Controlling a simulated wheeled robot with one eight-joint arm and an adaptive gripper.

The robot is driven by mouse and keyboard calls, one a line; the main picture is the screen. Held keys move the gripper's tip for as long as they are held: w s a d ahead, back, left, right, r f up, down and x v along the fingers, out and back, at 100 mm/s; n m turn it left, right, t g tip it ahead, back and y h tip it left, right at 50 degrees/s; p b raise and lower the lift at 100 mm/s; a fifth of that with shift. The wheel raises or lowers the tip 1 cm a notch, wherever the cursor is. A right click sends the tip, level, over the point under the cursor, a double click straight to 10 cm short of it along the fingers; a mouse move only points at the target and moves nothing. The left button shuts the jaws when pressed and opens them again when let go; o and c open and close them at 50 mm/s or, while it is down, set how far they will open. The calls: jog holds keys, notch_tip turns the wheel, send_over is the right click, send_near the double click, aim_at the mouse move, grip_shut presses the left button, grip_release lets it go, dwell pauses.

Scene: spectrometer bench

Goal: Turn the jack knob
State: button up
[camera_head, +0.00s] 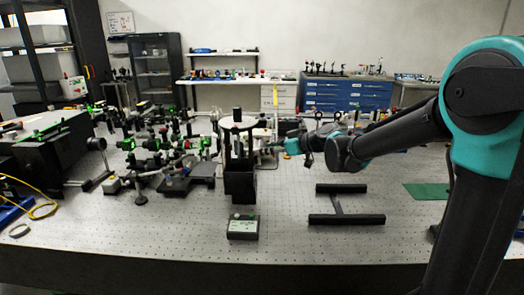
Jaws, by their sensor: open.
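A tall black stand (240,185) rises from the middle of the optical table, with a round light plate and a dark post at its top. I cannot make out for certain which part is the jack or its knob; at this size no knob shows clearly. My gripper (274,149) is at the end of my arm, just right of the stand's upper part, and points left toward it. It is open and its fingers are small and partly lost against the cluttered background. I cannot tell whether they touch anything.
A small dark box (243,228) sits in front of the stand. A black H-shaped frame (347,219) lies to the right, and a green mat (428,191) farther right. Optics mounts (150,148) crowd the left.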

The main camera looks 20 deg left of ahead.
dwell(0.4)
jog(key=w+d+f+m+g+y, duration=0.2)
jog(key=w+f+m+g+y, duration=0.1)
jog(key=m, duration=1.2)
jog(key=w+d+f+m+g+y, duration=0.2)
jog(key=w+d+m+g, duration=0.1)
jog(key=m, duration=1.3)
jog(key=a, duration=0.5)
jog(key=s+a, duration=0.1)
jog(key=a, duration=1)
jog(key=shift+s+a+f, duration=0.15)
jog(key=shift+s+a, duration=0.1)
jog(key=shift+a, duration=0.1)
